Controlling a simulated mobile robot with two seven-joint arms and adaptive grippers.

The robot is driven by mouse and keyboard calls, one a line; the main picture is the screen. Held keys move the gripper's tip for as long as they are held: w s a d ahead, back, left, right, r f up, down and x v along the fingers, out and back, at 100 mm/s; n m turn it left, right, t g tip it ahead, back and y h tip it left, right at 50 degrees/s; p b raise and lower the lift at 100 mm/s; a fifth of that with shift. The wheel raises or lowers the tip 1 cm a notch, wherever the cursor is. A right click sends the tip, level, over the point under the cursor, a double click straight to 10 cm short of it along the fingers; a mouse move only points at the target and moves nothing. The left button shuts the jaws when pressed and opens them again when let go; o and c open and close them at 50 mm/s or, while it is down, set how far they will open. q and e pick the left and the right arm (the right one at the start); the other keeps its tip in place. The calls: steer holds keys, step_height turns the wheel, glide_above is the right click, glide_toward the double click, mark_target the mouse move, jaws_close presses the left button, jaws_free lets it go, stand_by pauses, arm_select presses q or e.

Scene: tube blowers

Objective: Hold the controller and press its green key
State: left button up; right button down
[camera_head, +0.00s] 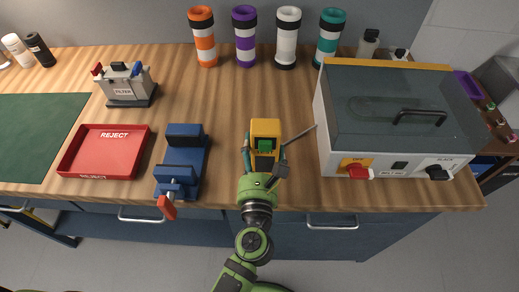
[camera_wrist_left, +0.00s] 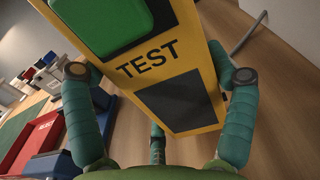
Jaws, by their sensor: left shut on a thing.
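The yellow controller (camera_head: 265,127) is on the wooden bench near its front edge, left of the grey box. Its green key (camera_head: 264,145) faces up, with no finger on it. In the left wrist view the controller (camera_wrist_left: 178,75) fills the middle, with the word TEST, a dark panel and part of the green key (camera_wrist_left: 115,22). My left gripper (camera_head: 263,156) is shut on the controller, with teal fingers on both sides of its near end; they also show in the left wrist view (camera_wrist_left: 160,85). Whether the controller touches the bench is unclear. My right gripper is not in view.
A blue vise (camera_head: 182,160) and red REJECT tray (camera_head: 105,152) stand to the left, a filter unit (camera_head: 125,85) behind them. The large grey box (camera_head: 385,105) stands close on the right. Several coloured tubes (camera_head: 245,37) line the back. Bare bench lies behind the controller.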

arm_select(q)
steer(key=shift+f+b, duration=0.85)
steer(key=shift+f, duration=0.05)
steer(key=o, duration=1)
steer(key=c, duration=0.7)
steer(key=shift+o, duration=0.2)
stand_by(0.7)
